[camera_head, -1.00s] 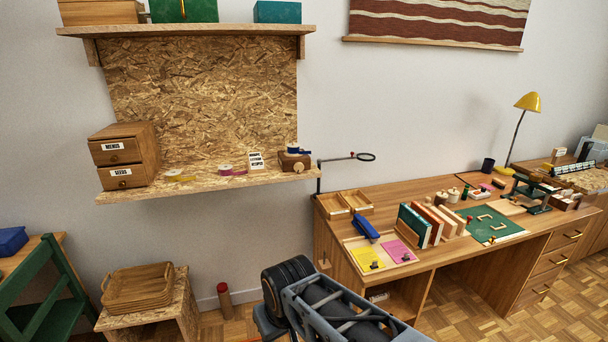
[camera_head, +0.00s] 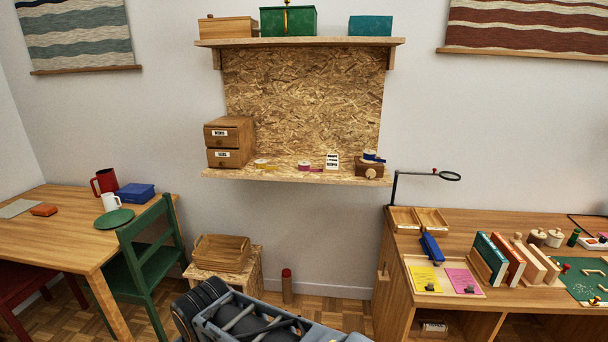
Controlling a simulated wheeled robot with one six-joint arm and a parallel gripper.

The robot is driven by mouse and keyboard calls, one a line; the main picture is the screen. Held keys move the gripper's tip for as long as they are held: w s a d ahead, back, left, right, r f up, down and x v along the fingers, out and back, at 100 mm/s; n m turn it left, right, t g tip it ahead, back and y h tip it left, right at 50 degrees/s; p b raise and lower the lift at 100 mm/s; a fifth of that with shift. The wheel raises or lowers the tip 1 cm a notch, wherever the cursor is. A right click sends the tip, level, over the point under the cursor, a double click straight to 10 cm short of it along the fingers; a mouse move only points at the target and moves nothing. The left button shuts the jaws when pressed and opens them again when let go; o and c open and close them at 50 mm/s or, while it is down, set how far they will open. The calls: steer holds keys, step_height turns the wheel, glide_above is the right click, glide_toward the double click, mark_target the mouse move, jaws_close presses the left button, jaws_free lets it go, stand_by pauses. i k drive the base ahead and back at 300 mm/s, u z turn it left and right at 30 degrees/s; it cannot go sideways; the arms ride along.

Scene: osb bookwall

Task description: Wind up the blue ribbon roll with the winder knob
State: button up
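The blue ribbon roll (camera_head: 371,156) sits on top of a small brown wooden winder block (camera_head: 362,169) at the right end of the lower OSB shelf. The winder knob (camera_head: 371,173) is a pale round spot on the front of the block. A short bit of blue ribbon shows at the roll's right side. My arm shows at the bottom middle, below and in front of the shelf. My gripper itself is not visible, and nothing touches the winder.
The lower shelf (camera_head: 235,174) also holds a two-drawer box (camera_head: 229,142), a yellow roll (camera_head: 262,162), a pink roll (camera_head: 304,165) and a label card (camera_head: 332,161). A magnifier arm (camera_head: 420,174) rises right of the shelf. A green chair (camera_head: 146,262) and basket stand (camera_head: 251,254) are below left.

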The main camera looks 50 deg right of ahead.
mark_target(370, 173)
steer(key=u, duration=0.95)
steer(key=i, duration=0.75)
steer(key=z, duration=3.15)
